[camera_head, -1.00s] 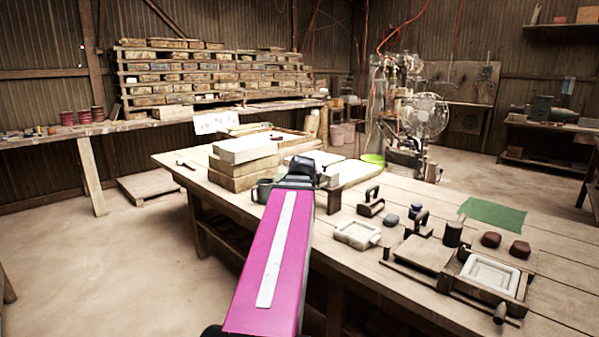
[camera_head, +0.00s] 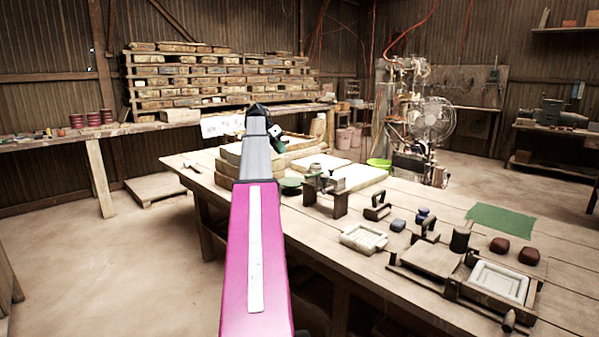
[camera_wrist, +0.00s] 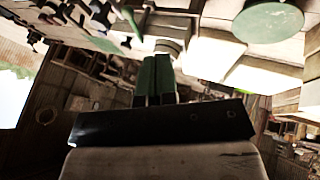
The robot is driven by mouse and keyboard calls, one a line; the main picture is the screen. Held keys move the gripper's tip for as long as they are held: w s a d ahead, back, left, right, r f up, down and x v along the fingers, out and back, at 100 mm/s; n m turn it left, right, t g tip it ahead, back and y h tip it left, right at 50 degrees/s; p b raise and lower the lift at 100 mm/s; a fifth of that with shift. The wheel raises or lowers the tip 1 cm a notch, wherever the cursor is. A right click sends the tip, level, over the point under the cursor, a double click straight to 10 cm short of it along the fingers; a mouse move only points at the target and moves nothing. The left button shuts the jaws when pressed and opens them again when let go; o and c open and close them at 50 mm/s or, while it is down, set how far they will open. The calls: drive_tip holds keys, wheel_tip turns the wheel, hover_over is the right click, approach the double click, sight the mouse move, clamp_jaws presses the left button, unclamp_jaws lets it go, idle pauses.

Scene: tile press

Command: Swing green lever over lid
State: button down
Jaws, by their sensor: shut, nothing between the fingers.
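The tile press (camera_head: 463,291) is a low wooden frame on the near right of the bench. Its lid (camera_head: 428,258) is a flat wooden board with a dark handle, lying at the left beside the mould with a white tile (camera_head: 497,281). A dark upright cylinder (camera_head: 461,237) stands behind it; I cannot tell which part is the green lever. My gripper (camera_head: 279,143) is raised over the bench's far left part, well away from the press. In the wrist view its two dark green fingers (camera_wrist: 158,60) are together, with nothing between them.
A green disc (camera_head: 290,186) is near stacked pale slabs (camera_head: 235,160). A small mould (camera_head: 364,238), a handled block (camera_head: 377,207), dark red lumps (camera_head: 529,256) and a green cloth (camera_head: 500,218) lie on the bench. Free planks are at the front.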

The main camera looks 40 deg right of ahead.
drive_tip(key=s+d+f, duration=0.4)
drive_tip(key=s+f, duration=0.3)
drive_tip(key=f, duration=0.1)
drive_tip(key=shift+s+f, duration=0.4)
drive_tip(key=shift+s+a+f+n+h, duration=0.1)
drive_tip(key=shift+s+a+n+h, duration=0.1)
drive_tip(key=shift+s+n, duration=0.25)
drive_tip(key=shift+s+a+n+h, duration=0.1)
drive_tip(key=shift+s+n+h, duration=0.1)
drive_tip(key=shift+s+n, duration=0.25)
